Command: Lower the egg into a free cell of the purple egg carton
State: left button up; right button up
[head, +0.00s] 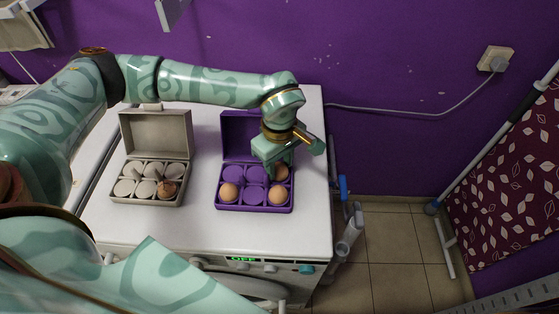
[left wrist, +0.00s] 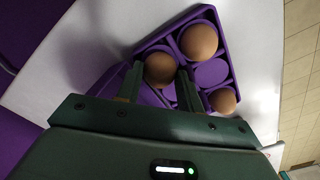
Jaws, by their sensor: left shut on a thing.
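The purple egg carton (head: 243,206) lies open on the white top, its lid (head: 236,135) up at the back. Brown eggs sit in its front left (head: 229,192) and front right (head: 278,195) cells. The front middle (head: 254,195), back left (head: 233,175) and back middle (head: 256,174) cells look empty. My left gripper (head: 274,168) points down over the back right cell, shut on a brown egg (head: 282,172). In the left wrist view this egg (left wrist: 160,70) shows between the fingertips (left wrist: 160,82), at or in that cell; its exact height is unclear. My right gripper is not in view.
A grey egg carton (head: 148,201) stands open to the left with one brown egg (head: 168,188) in its front right cell. A purple wall (head: 400,60) is behind. The white top (head: 312,215) is clear right of the purple carton, up to its edge.

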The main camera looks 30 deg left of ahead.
aim_at(279, 164)
pick_arm(q)
jog(key=o, duration=1.1)
jog(key=shift+c, duration=0.2)
jog(key=shift+r, duration=0.1)
notch_tip(279, 164, up, 16)
jog(key=p, duration=0.3)
